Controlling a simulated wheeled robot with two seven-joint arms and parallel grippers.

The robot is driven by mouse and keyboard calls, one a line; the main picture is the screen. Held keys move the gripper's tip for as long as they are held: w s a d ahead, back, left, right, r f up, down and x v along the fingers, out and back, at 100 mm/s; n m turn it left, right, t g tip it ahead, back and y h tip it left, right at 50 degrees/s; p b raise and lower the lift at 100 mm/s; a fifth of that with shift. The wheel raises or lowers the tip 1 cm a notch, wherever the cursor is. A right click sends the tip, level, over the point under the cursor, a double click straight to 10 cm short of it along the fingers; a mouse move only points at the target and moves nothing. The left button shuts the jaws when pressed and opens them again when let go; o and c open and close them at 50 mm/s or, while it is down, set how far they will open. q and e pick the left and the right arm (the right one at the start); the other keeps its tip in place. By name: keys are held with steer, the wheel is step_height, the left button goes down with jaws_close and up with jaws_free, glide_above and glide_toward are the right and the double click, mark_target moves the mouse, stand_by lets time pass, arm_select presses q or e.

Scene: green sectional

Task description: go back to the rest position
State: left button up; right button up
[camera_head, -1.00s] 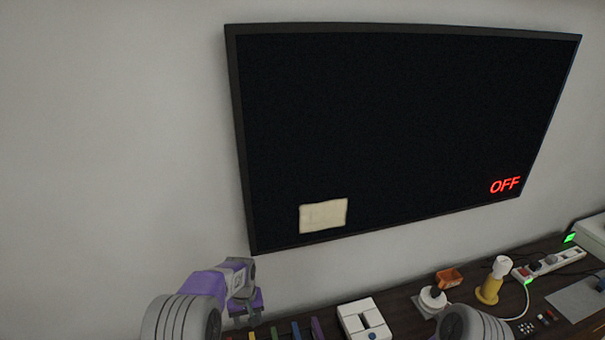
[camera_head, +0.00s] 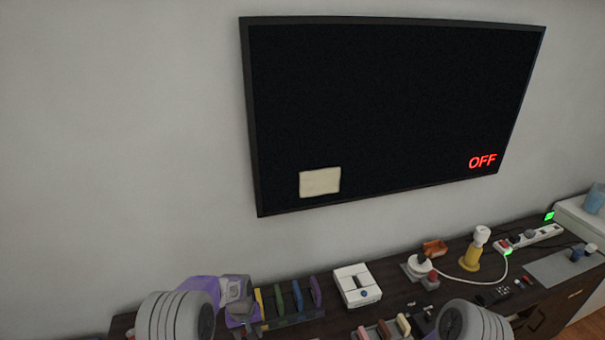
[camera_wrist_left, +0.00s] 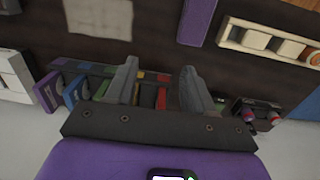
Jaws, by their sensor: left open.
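My left gripper (camera_head: 243,322) is purple and grey and hangs at the lower left of the head view, just in front of the rack of coloured pieces. In the left wrist view its two grey fingers (camera_wrist_left: 157,90) are spread apart with nothing held between them. The rack's coloured pieces show behind and between the fingers there. A second grey arm part of mine (camera_head: 470,322) shows at the lower right of the head view, but no right fingers are visible.
A dark cabinet top (camera_head: 385,287) runs along the wall. It carries a rack of coloured pieces (camera_head: 297,296), a white box (camera_head: 357,285), a yellow-based lamp-like object (camera_head: 471,252) and a power strip (camera_head: 530,239). A wall screen (camera_head: 390,105) reads OFF and bears a cream note (camera_head: 320,181).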

arm_select(q)
step_height(320, 180, down, 7)
steer(key=s+b, duration=0.1)
steer(key=s, duration=0.1)
steer(key=s+d+f+h+b, duration=0.1)
steer(key=s+d+f+b, duration=0.2)
steer(key=s+f, duration=0.3)
steer(key=s+d+f+h+b, duration=0.2)
steer(key=s+f, duration=0.5)
steer(key=s, duration=1)
steer(key=shift+d+t+h+b, duration=0.3)
steer(key=shift+d+b, duration=0.2)
steer(key=shift+b, duration=0.65)
arm_select(e)
step_height(320, 180, down, 9)
steer(key=shift+w, duration=0.4)
arm_select(q)
steer(key=shift+f, duration=0.1)
